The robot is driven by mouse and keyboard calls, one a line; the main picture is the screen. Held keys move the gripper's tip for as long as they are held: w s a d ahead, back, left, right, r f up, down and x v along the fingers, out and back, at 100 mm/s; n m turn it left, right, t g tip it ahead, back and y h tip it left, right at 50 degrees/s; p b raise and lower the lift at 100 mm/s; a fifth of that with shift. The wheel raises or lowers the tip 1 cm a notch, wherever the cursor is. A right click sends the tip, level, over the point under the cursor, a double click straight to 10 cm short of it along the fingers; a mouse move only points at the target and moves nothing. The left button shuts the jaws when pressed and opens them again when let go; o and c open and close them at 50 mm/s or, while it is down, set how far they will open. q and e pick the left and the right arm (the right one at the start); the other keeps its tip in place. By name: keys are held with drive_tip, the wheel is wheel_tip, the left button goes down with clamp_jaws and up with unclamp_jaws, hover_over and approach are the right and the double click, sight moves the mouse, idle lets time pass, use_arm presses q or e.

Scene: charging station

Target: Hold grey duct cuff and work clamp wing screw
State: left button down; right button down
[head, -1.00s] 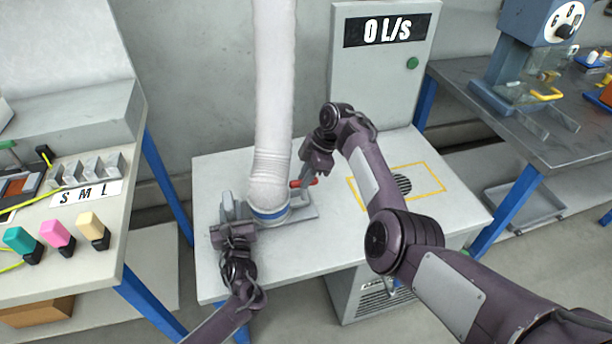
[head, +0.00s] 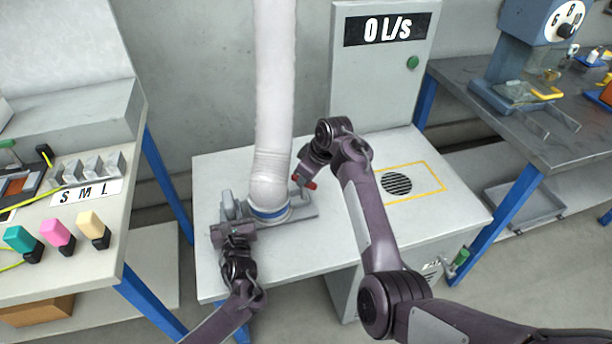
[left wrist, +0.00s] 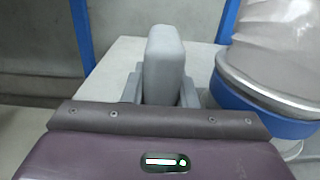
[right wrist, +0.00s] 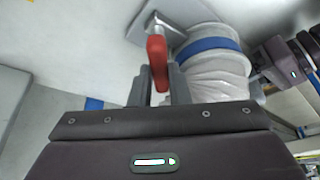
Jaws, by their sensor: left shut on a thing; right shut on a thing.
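A white flexible duct (head: 272,110) hangs down to the bench and ends in a cuff with a blue band (head: 269,213), on a grey clamp base (head: 304,205). My left gripper (head: 226,228) is shut on an upright grey block (left wrist: 165,65) at the left side of the cuff, which I take as the grey duct cuff's grip. My right gripper (head: 304,180) is at the cuff's right side, shut on the red wing screw (right wrist: 157,62). The screw's red end also shows in the head view (head: 309,184). The fingertips partly hide it.
A grey cabinet (head: 385,90) reading "0 L/s" with a green button stands behind. A yellow-outlined vent (head: 397,183) lies on the bench right of the clamp. Side tables stand left (head: 75,255) and right (head: 540,130). The bench front is clear.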

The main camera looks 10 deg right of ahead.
drive_tip(key=m+t+h, duration=0.1)
drive_tip(key=m, duration=0.3)
drive_tip(key=shift+a+m, duration=0.1)
drive_tip(key=shift+m, duration=0.2)
drive_tip(key=m+h, duration=0.2)
drive_tip(key=m, duration=0.2)
drive_tip(key=shift+a+m, duration=0.1)
drive_tip(key=shift+m, duration=0.2)
drive_tip(key=c, duration=1.4)
unclamp_jaws()
drive_tip(key=shift+s, duration=0.1)
drive_tip(key=shift+o, duration=0.2)
drive_tip(key=v, duration=0.7)
drive_tip(key=shift+s+a+r, duration=0.15)
drive_tip(key=shift+s+r, duration=0.05)
drive_tip(key=shift+r, duration=0.05)
